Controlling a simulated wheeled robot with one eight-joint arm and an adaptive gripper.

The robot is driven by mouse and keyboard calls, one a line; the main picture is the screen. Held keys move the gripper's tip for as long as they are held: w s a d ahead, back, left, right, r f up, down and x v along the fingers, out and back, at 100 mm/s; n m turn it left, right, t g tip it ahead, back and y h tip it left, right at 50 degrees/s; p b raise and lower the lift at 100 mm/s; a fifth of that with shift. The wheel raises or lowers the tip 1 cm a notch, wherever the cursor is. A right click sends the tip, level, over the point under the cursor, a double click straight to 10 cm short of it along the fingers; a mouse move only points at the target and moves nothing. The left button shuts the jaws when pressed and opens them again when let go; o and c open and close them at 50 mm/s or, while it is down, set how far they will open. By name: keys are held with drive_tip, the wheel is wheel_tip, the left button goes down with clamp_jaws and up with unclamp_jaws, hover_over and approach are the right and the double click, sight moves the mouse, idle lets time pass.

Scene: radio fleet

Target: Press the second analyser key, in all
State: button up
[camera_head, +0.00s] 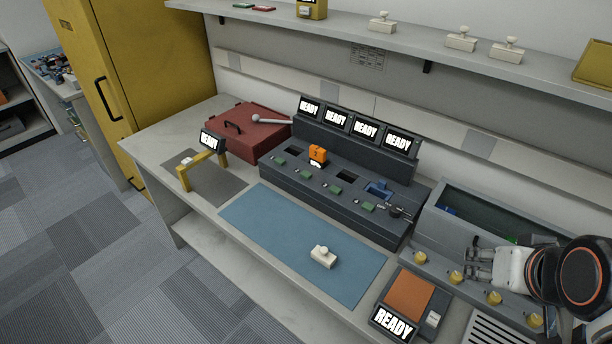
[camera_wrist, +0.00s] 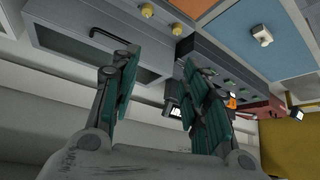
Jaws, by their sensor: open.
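The dark analyser console (camera_head: 330,212) stands on the bench with a row of green keys along its front. From the left, the first key (camera_head: 280,161), the second key (camera_head: 304,174), the third key (camera_head: 336,188) and the last key (camera_head: 367,207) are all apart from my gripper. Several screens above read READY. An orange block (camera_head: 318,154) and a blue block (camera_head: 378,188) sit in console slots. My gripper (camera_head: 478,268) is open and empty at the right, over the grey trough's front. In the wrist view its fingers (camera_wrist: 160,75) are spread, with the console (camera_wrist: 205,58) beyond.
The grey trough (camera_head: 470,200) with yellow knobs (camera_head: 456,276) lies right of the console. A blue mat (camera_head: 290,235) bears a white stamp-like piece (camera_head: 323,257). An orange-topped scale (camera_head: 410,293), a red case (camera_head: 245,130) and a yellow stand (camera_head: 185,178) share the bench. A shelf (camera_head: 400,50) overhangs behind.

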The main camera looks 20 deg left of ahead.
clamp_jaws()
idle(1.1)
